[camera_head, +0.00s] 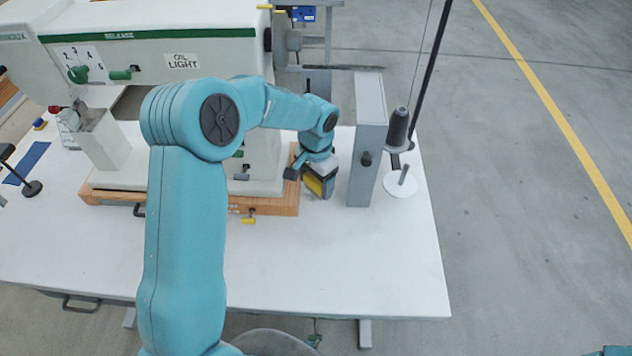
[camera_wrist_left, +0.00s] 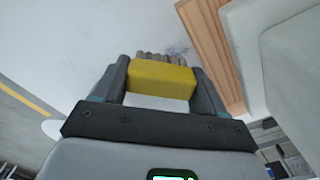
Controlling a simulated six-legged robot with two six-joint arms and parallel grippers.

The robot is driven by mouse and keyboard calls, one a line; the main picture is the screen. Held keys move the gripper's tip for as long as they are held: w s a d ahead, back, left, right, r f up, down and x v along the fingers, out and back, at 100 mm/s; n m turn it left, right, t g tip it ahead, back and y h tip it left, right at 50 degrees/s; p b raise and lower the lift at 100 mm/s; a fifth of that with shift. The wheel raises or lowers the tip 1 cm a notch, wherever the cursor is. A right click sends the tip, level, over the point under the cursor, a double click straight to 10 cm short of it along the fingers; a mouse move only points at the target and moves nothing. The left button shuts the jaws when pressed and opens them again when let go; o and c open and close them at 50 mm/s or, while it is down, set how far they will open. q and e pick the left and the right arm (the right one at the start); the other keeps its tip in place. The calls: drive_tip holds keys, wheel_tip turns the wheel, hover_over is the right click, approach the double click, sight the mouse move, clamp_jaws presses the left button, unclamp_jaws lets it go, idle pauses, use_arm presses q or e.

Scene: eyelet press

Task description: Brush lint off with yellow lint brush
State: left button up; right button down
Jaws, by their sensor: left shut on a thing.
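The yellow lint brush (camera_wrist_left: 161,79) is between the two fingers of my left gripper (camera_wrist_left: 160,88) in the left wrist view. Its pale bristles show at the far side, over the white table top. A small dark patch of lint (camera_wrist_left: 177,49) shows on the white surface beside the bristles. In the head view the brush (camera_head: 315,185) is a small yellow piece at my left gripper (camera_head: 318,182), between the wooden base and the grey box. Whether the bristles touch the table cannot be told.
The white press (camera_head: 180,62) stands on a wooden base (camera_head: 282,205) left of the gripper. A tall grey box (camera_head: 366,140) stands close on the right, with a thread cone (camera_head: 398,127) beyond. The front of the table (camera_head: 340,265) is clear.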

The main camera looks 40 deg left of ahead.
use_arm(q)
drive_tip(key=shift+f, duration=0.1)
drive_tip(key=shift+r+p, duration=1)
drive_tip(key=shift+r, duration=0.6)
drive_tip(key=shift+f, duration=0.1)
drive_tip(key=shift+d, duration=0.1)
